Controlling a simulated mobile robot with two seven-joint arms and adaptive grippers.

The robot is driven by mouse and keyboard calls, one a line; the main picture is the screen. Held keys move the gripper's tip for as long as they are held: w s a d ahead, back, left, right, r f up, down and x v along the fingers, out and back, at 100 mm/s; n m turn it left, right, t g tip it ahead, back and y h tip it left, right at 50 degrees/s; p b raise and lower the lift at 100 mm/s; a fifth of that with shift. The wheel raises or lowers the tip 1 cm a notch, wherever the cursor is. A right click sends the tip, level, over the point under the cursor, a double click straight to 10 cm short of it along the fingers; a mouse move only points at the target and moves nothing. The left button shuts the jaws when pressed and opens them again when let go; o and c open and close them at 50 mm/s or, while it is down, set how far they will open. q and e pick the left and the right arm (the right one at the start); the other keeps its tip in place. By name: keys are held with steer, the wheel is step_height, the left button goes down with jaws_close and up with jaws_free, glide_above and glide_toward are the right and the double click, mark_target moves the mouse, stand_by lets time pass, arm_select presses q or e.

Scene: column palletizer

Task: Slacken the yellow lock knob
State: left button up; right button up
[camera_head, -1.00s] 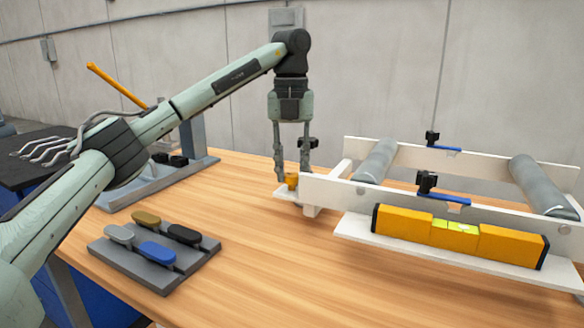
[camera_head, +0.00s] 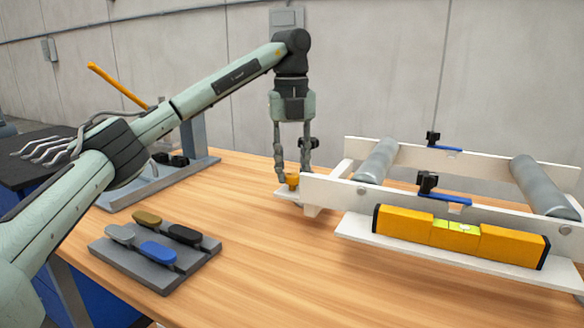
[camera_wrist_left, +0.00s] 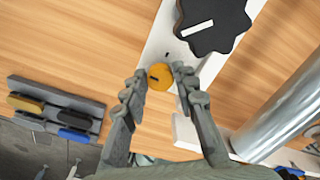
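The yellow lock knob (camera_head: 292,181) sits on a white plate (camera_head: 287,193) at the near left end of the white roller frame (camera_head: 330,188). In the left wrist view the knob (camera_wrist_left: 160,78) is round, with a short dark mark near its left edge. My left gripper (camera_head: 293,176) points straight down, its two fingers on opposite sides of the knob. In the left wrist view the fingertips of the left gripper (camera_wrist_left: 160,73) appear to meet the knob's edges. My right gripper is not in view.
A black star knob (camera_wrist_left: 212,24) stands close beyond the fingers. A yellow spirit level (camera_head: 460,233) lies along the frame's front ledge. Grey rollers (camera_head: 377,161) span the frame. A grey tray (camera_head: 160,284) with several coloured pieces lies left. Bare table lies between.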

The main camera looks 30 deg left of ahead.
mark_target(291, 174)
arm_select(q)
steer(key=o, duration=0.4)
step_height(291, 174, up, 12)
stand_by(0.5)
steer(key=shift+a, duration=0.1)
stand_by(0.3)
